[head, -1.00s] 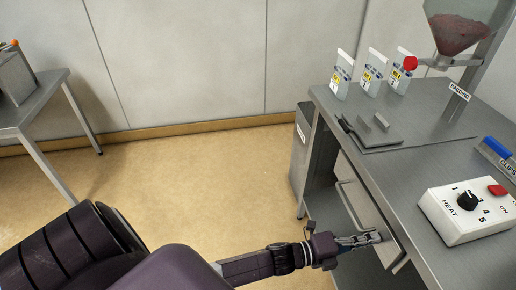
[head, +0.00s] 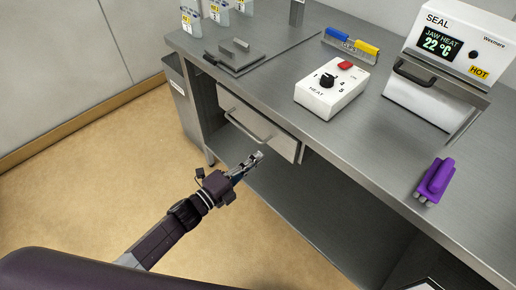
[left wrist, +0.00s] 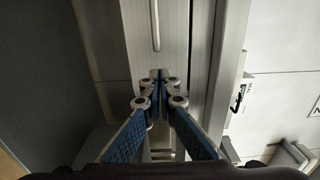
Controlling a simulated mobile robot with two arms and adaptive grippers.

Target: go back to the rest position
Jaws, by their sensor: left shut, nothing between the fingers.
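My left gripper (head: 246,166) is shut and empty in the head view, in front of the bench just below the drawer (head: 257,124) and its bar handle. The drawer front sits under the bench top. In the left wrist view the fingertips (left wrist: 160,80) meet, with nothing between them, and a metal front with a bar handle (left wrist: 155,25) lies beyond them. I cannot tell whether the fingers touch it. My right gripper is in neither view.
The steel bench (head: 395,150) carries a heat control box (head: 332,90), a sealer (head: 440,75), a clips holder (head: 350,45) and a purple tool (head: 435,182). An open shelf space lies below. The floor (head: 90,170) at left is clear.

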